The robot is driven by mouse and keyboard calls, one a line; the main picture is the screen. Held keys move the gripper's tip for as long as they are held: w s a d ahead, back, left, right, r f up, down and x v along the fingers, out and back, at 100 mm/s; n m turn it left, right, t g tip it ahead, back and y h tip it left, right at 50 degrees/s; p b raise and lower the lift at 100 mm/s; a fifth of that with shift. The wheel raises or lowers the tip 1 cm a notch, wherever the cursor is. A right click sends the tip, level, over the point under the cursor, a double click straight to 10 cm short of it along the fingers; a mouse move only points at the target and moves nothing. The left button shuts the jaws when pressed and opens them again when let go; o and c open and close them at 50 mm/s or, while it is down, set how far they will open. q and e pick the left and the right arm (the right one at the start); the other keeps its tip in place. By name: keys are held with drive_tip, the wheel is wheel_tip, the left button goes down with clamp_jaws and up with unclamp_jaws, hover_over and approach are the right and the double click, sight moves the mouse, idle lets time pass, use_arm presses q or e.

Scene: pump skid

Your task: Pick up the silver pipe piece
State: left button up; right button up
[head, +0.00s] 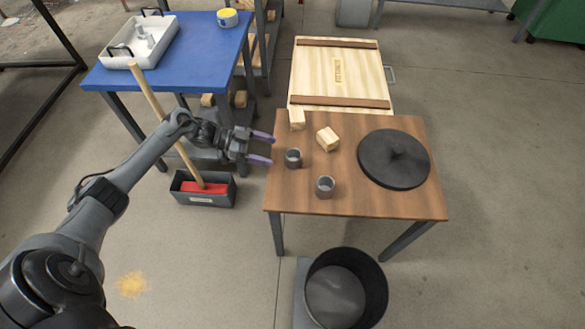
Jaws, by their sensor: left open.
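Two short grey cylindrical pieces stand upright on the wooden table (380,204), and either could be the silver pipe piece. One grey cylinder (293,159) is near the table's left edge. The other grey cylinder (325,188) is nearer the front and a little to the right. My left gripper (268,149) comes in from the left at the table's left edge. Its purple-tipped fingers are apart with nothing between them, and they point toward the first cylinder without visibly touching it. My right gripper is out of view.
Wood blocks (327,139) and a black round lid (393,159) are on the table. A wooden crate (340,70) stands behind it. A black bucket (371,289) is in front. A blue table (190,70) with a white tray (118,60) is at the back left.

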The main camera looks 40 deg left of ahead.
sight(297, 158)
use_arm(q)
drive_tip(key=b+x, duration=0.2)
drive_tip(key=x, duration=0.4)
drive_tip(key=shift+w+f, duration=0.1)
drive_tip(key=shift+w, duration=0.05)
drive_tip(key=b+x, duration=0.3)
drive_tip(key=x, duration=0.1)
drive_tip(key=shift+d+f, duration=0.2)
drive_tip(key=shift+w+d, duration=0.2)
drive_tip(key=shift+d, duration=0.1)
drive_tip(key=shift+a, duration=0.1)
drive_tip(key=shift+c, duration=0.7)
drive_tip(key=c, duration=1)
